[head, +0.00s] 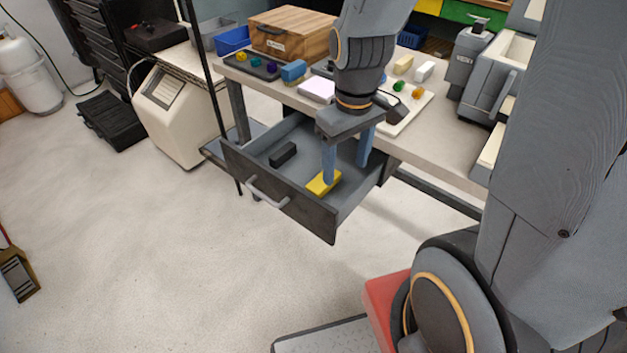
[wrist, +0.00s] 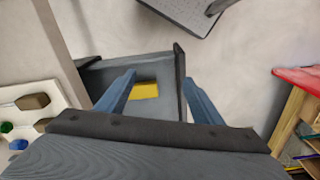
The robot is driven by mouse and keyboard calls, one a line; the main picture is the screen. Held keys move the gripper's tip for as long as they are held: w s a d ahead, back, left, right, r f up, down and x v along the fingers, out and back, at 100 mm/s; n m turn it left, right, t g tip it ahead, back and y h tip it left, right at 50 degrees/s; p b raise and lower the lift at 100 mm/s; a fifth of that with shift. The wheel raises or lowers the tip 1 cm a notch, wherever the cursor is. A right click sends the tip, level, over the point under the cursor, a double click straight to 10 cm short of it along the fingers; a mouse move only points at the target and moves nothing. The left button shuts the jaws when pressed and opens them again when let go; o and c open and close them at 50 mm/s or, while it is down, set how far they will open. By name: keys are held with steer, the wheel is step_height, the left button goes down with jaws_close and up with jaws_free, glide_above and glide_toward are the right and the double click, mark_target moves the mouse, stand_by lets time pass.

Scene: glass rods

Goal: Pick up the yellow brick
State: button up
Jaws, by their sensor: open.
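The yellow brick (head: 323,183) lies flat on the floor of the open drawer (head: 287,202), near its front right part. My gripper (head: 346,172) reaches down into the drawer with its two blue fingers apart and empty. In the head view one finger stands in front of part of the brick and hides some of it. In the wrist view the brick (wrist: 145,90) shows beyond and between the two fingertips of my gripper (wrist: 162,78), closer to the left one. Whether a finger touches the brick cannot be told.
A black block (head: 283,154) lies in the drawer left of the brick. The drawer walls stand close around my fingers. The workbench (head: 437,138) above holds a wooden box (head: 292,34), a dark tray (head: 246,66) and a white board (head: 415,112) with small coloured items.

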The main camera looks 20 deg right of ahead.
steer(key=w+f+n+p, duration=0.2)
steer(key=w+f+n, duration=0.1)
steer(key=w+n, duration=0.6)
steer(key=n+p, duration=0.3)
steer(key=n, duration=0.9)
glide_toward(323, 183)
steer(key=shift+w+f, duration=0.1)
steer(key=shift+w, duration=0.45)
steer(key=shift+w+f, duration=0.15)
steer(key=shift+f, duration=0.4)
steer(key=shift+w+d+f+p, duration=0.15)
steer(key=shift+f+p, duration=0.5)
steer(key=shift+f, duration=1.1)
steer(key=shift+d+f+p, duration=0.15)
steer(key=shift+f+p, duration=0.5)
steer(key=shift+f, duration=1.15)
steer(key=c, duration=1.3)
